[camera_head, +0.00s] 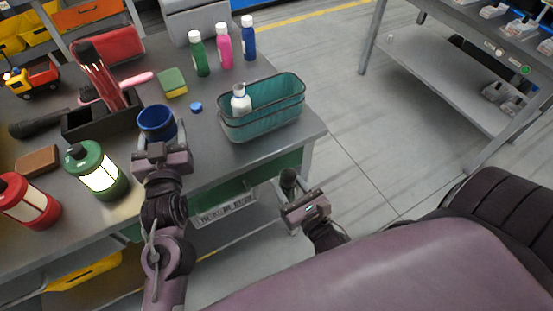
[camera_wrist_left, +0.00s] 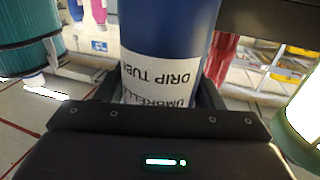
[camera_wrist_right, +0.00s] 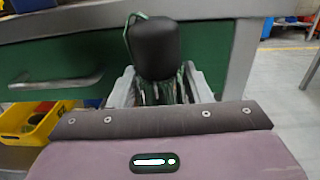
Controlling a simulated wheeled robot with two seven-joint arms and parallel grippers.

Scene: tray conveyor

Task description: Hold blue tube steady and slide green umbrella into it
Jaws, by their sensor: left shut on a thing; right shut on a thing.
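The blue tube (camera_head: 157,122) stands roughly upright with its open mouth up, near the front of the table. My left gripper (camera_head: 161,150) is shut on it; the left wrist view shows the tube (camera_wrist_left: 168,30) with a white drip-tube label between the fingers. I cannot tell whether its base touches the table. My right gripper (camera_head: 298,198) is shut on the green umbrella (camera_head: 289,182), in front of the table's edge and apart from the tube. In the right wrist view, the umbrella's black end (camera_wrist_right: 155,48) points up and its green folds sit between the fingers; its lower part is hidden.
A teal basket (camera_head: 262,122) with a white bottle stands right of the tube. A green lantern (camera_head: 97,172) and a dark holder (camera_head: 100,122) with red umbrellas are at left. A blue cap (camera_head: 196,107) lies behind the tube. Open floor lies right of the table.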

